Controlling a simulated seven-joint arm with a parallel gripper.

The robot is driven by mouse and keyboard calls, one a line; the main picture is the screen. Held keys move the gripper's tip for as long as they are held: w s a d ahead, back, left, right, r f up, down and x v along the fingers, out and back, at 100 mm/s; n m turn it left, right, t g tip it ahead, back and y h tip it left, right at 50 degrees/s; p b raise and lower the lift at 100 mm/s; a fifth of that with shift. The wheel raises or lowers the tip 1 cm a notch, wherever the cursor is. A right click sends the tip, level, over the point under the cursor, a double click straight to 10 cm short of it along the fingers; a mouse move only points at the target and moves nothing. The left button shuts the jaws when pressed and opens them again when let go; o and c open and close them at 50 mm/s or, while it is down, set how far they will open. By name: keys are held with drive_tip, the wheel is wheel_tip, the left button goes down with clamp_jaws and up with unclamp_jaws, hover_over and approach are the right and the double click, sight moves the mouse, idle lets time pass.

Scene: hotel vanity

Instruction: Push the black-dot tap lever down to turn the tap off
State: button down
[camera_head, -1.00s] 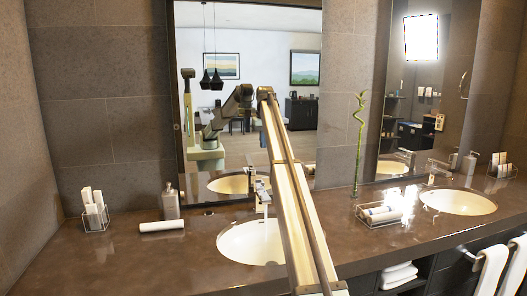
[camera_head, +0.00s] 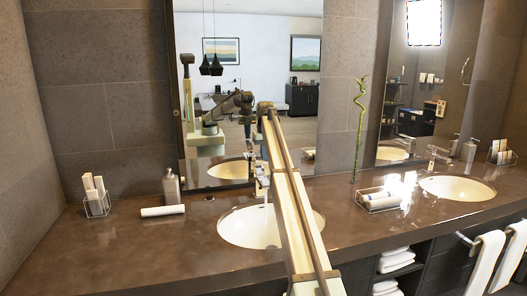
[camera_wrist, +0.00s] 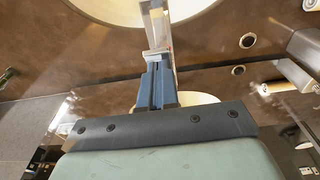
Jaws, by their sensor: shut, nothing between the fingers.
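The tap (camera_head: 261,180) stands behind the left basin (camera_head: 232,230), partly covered by my arm in the head view. A thin pale stream seems to fall from it. In the wrist view the silver tap (camera_wrist: 158,28) reaches over the basin (camera_wrist: 105,12). My gripper (camera_wrist: 157,68) is shut and empty, its blue-grey fingertips close to the tap's lever end; I cannot tell whether they touch. No black dot can be made out. My gripper is hidden in the head view.
A soap bottle (camera_head: 171,186), a rolled white towel (camera_head: 162,211) and a holder (camera_head: 97,204) stand left on the brown counter (camera_head: 120,255). A wire tray (camera_head: 379,199) and bamboo stalk (camera_head: 358,130) are right of my arm. A second tap (camera_head: 433,155) and basin (camera_head: 457,188) are farther right. The mirror (camera_head: 250,60) is behind.

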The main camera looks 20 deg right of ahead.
idle(0.3)
drive_tip(key=s+f+t, duration=0.3)
drive_tip(key=shift+f, duration=0.2)
drive_tip(key=shift+f+t, duration=0.5)
drive_tip(key=shift+s+f, duration=0.1)
drive_tip(key=shift+f, duration=0.55)
drive_tip(key=w+v, duration=0.1)
drive_tip(key=v, duration=1.2)
drive_tip(key=shift+s+r, duration=0.15)
drive_tip(key=shift+r, duration=0.45)
